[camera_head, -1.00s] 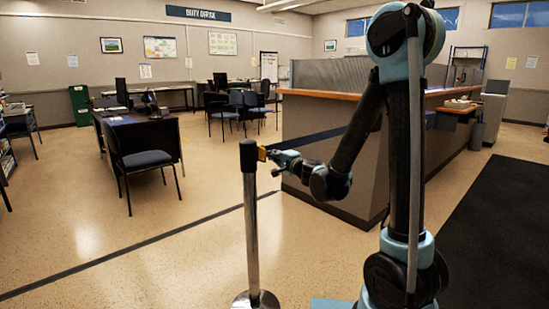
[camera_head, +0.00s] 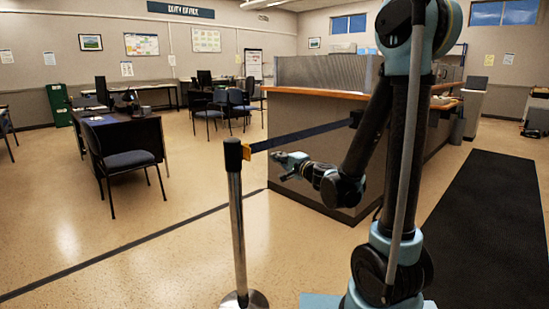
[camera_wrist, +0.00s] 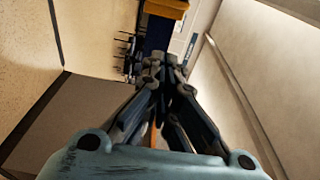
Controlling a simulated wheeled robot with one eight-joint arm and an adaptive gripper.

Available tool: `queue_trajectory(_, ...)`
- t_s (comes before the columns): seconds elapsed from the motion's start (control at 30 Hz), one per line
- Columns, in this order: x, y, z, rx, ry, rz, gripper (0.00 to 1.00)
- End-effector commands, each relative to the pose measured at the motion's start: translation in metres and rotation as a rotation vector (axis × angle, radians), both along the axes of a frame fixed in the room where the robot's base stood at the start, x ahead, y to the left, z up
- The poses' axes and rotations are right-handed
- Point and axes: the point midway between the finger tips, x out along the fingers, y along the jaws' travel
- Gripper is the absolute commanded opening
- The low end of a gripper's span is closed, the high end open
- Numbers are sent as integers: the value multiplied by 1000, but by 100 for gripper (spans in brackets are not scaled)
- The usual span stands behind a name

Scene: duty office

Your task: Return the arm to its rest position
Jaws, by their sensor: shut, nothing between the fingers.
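My gripper (camera_head: 283,160) is shut and empty at the end of my arm, which is bent low in front of the counter. It is to the right of the black-topped metal post (camera_head: 237,220) and apart from it in the picture. A yellow-orange clip (camera_head: 247,152) sits at the post's head. A dark belt (camera_head: 300,135) runs from the clip across to the counter side. In the wrist view my closed fingers (camera_wrist: 166,68) point toward the orange clip (camera_wrist: 168,8) and the dark blue belt, which they partly hide.
The wood-topped counter (camera_head: 300,93) stands close behind my arm. The post's round base (camera_head: 244,300) is on the floor at front. A desk with a chair (camera_head: 128,160) is at left. A black mat (camera_head: 485,225) lies at right. Floor is open at front left.

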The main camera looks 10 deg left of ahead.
Motion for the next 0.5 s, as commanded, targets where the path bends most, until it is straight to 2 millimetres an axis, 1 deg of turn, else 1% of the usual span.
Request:
queue_trajectory(0.13, -6, -4, 2, -28, -13, 12, 0)
queue_trajectory(0.23, -14, -9, 4, -87, -37, 36, 0)
queue_trajectory(0.37, -29, -18, 2, -209, -74, 84, 0)
queue_trajectory(0.5, -48, -31, -5, -355, -100, 140, 0)
